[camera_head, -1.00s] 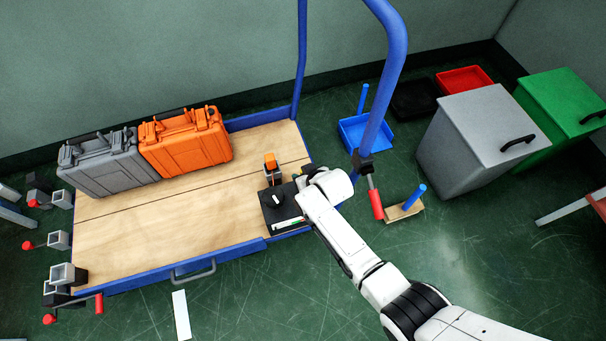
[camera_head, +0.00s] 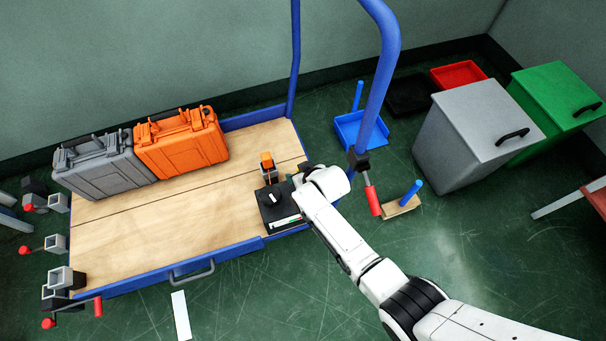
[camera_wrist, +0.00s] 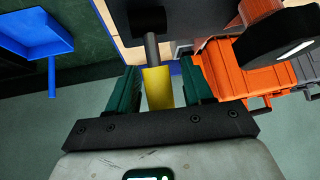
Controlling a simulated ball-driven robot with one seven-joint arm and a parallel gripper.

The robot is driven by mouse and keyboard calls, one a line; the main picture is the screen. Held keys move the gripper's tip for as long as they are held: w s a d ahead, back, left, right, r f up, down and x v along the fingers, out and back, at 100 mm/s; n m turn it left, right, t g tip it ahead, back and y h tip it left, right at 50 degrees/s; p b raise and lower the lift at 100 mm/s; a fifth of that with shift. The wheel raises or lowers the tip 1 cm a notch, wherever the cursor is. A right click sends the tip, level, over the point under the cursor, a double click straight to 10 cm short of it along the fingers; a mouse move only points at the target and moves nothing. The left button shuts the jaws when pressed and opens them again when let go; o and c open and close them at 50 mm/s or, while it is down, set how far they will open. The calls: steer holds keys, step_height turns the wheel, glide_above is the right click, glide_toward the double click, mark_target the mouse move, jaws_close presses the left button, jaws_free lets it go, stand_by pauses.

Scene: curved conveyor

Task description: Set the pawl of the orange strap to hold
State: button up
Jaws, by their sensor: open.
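Narrow gaps seem to show beside the grip. The pawl's setting cannot be made out.
An orange case (camera_head: 181,143) and a grey case (camera_head: 101,167) stand at the deck's back left. A blue frame post (camera_head: 378,90) rises close to my arm, with a red-handled lever (camera_head: 372,200) on it. The deck's middle (camera_head: 170,220) is clear.

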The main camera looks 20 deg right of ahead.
steer(key=p+v, duration=0.4)
steer(key=v, duration=0.6)
steer(key=shift+s+r+p, duration=0.2)
steer(key=shift+p, duration=0.1)
